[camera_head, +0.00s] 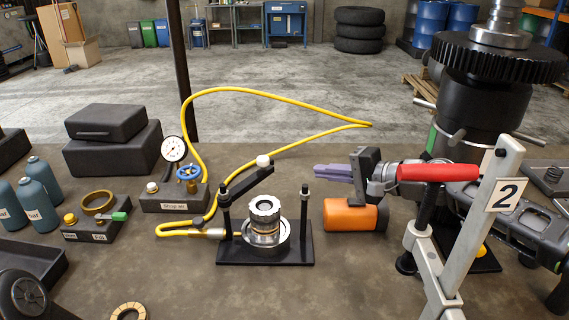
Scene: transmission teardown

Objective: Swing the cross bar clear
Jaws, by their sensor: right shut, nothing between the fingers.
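The cross bar (247,182) is a dark bar with a pale knob, attached at the left post of a small black press stand (262,262). It slants from that post toward the back right, and its far end is apart from the right post (305,208). Below it, a metal cylindrical part (264,222) with a toothed pale top sits upright in a ring on the stand. My right gripper (318,171) points left, with its purple fingers shut and empty, right of the cross bar's knob and apart from it. My left gripper is not in view.
An orange-headed mallet (350,214) lies below my right gripper. A grey lever frame marked 2 (507,193) with a red handle (437,173) stands at right. A yellow hose (290,91) loops behind the stand. A gauge block (165,200) stands left. Bench in front is largely clear.

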